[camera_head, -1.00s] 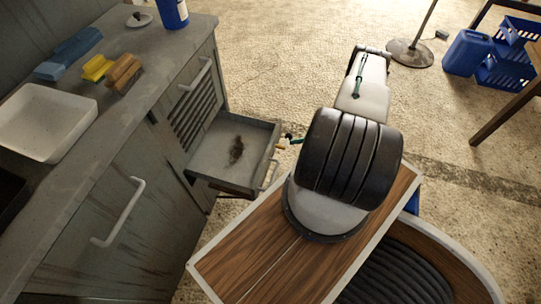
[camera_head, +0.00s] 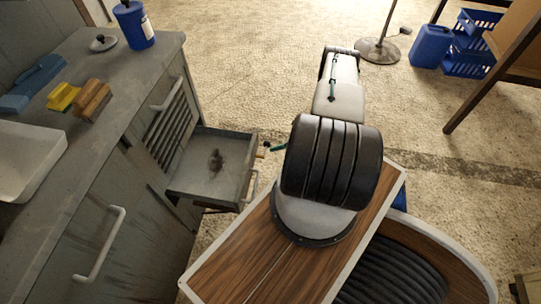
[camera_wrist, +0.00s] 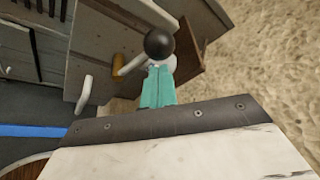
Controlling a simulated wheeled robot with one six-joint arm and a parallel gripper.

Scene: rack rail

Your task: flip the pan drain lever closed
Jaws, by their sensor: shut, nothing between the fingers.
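The grey pan (camera_head: 190,190) juts out of the cabinet like an open drawer, with a dark stain on its floor. Its drain lever (camera_wrist: 134,65) is a pale rod running from a brass fitting (camera_wrist: 118,66) to a black ball knob (camera_wrist: 160,43). In the head view the knob (camera_head: 266,146) is small and sits just outside the pan's right side. My gripper (camera_wrist: 158,88) has teal fingers, closed together and empty, right at the knob; I cannot tell whether they touch. The gripper also shows in the head view (camera_head: 278,147), partly hidden behind my arm.
A pale handle (camera_wrist: 82,97) on the pan front is close to my gripper. The cabinet (camera_head: 130,180) stands at left, with a sponge, a brush, a white basin and a blue canister on top. Blue crates and a jug (camera_head: 430,46) are far right. Open floor lies behind the pan.

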